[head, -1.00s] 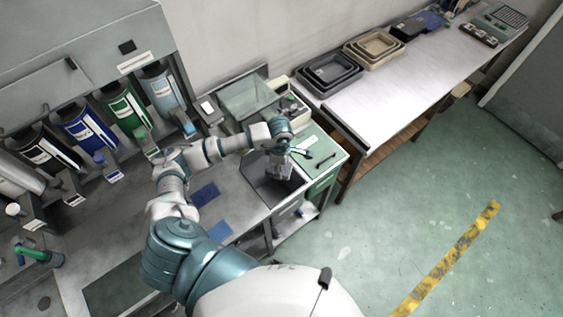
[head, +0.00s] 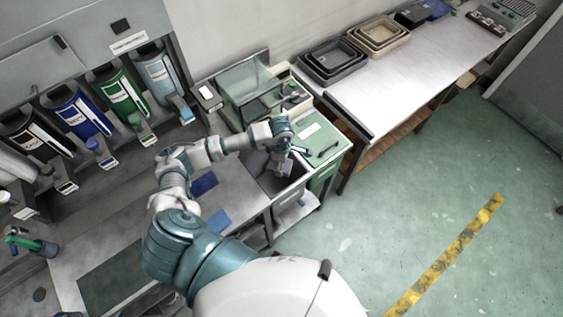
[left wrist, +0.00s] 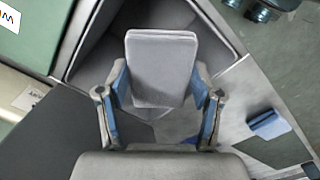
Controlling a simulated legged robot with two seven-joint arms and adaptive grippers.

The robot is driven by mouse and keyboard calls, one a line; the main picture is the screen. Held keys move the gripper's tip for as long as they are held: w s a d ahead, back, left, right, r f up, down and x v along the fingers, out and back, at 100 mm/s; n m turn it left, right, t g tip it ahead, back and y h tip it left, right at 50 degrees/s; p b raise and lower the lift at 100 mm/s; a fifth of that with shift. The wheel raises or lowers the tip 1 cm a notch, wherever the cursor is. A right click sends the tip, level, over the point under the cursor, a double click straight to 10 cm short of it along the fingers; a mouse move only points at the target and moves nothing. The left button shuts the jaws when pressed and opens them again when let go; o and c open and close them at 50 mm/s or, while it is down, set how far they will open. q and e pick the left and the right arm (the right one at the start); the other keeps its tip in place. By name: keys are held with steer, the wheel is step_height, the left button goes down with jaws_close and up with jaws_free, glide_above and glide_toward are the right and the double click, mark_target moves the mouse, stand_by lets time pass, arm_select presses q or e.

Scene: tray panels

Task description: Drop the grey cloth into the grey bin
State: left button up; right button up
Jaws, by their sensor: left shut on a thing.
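The grey cloth (left wrist: 162,62) looks like a flat, folded pad in the left wrist view, held between the blue fingertips of my left gripper (left wrist: 160,88). In the head view my left gripper (head: 281,168) points down over the grey bin (head: 263,178), at the right end of the counter. The bin's dark inside (left wrist: 98,52) shows around and behind the cloth in the left wrist view. The cloth is too small to make out clearly in the head view. I cannot tell its exact height over the bin floor. My right gripper is in neither view.
Two blue pads (head: 204,184) lie on the counter left of the bin. A green-topped cabinet (head: 316,135) stands right of it, and a clear-sided box (head: 246,90) behind it. Stacked trays (head: 333,62) sit on the white table (head: 395,80).

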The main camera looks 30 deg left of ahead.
arm_select(q)
steer(key=o, duration=1.1)
steer(key=shift+a, duration=0.15)
steer(key=shift+r, duration=0.35)
step_height(320, 180, up, 11)
steer(key=shift+a+r, duration=0.1)
steer(key=shift+a, duration=0.05)
